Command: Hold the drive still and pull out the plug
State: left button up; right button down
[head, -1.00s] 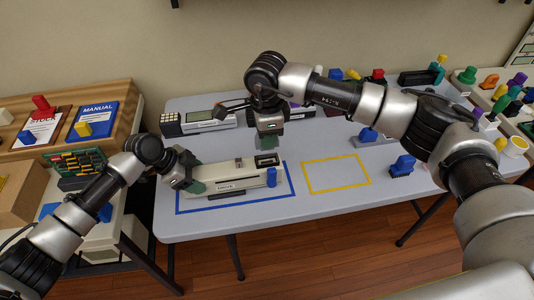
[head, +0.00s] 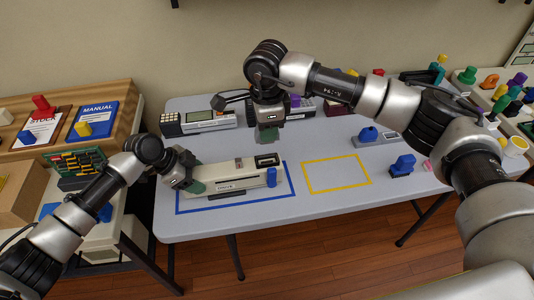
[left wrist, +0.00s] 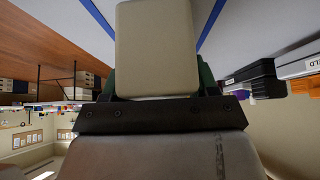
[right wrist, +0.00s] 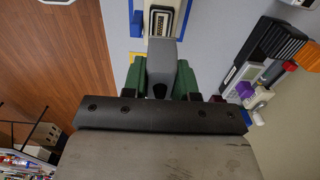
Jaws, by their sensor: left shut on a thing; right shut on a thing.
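The beige drive (head: 235,178) lies on the table inside the blue outline; its left end also shows in the left wrist view (left wrist: 158,50). My left gripper (head: 190,185) is shut on that left end. A dark socket (head: 267,159) sits on top of the drive's right end; its pins show uncovered in the right wrist view (right wrist: 160,20). My right gripper (head: 268,134) is shut on the grey plug (right wrist: 163,70), above and apart from the socket. In the head view the plug is mostly hidden by the fingers. A blue part (head: 271,177) stands at the drive's right front.
A yellow outline (head: 337,175) right of the drive is empty. A blue-knobbed stamp-like thing (head: 402,166) stands farther right. A grey handheld (head: 205,121) with keys and screen lies behind the drive, with a purple object (head: 295,101) near the right arm.

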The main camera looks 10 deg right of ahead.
pick_arm(q)
jog(key=o, duration=1.5)
jog(key=shift+s+a+f, duration=0.1)
jog(key=shift+s+f, duration=0.05)
jog(key=shift+f, duration=0.2)
pick_arm(e)
jog(key=shift+a, duration=0.1)
pick_arm(q)
jog(key=shift+o, duration=0.2)
jog(key=shift+r, duration=0.1)
jog(key=shift+w+a+r, duration=0.2)
jog(key=shift+a+r, duration=0.25)
jog(key=shift+r, duration=0.3)
pick_arm(e)
jog(key=shift+w+f, duration=0.1)
jog(key=shift+w, duration=0.05)
pick_arm(q)
jog(key=shift+v, duration=2.95)
jog(key=v, duration=1.2)
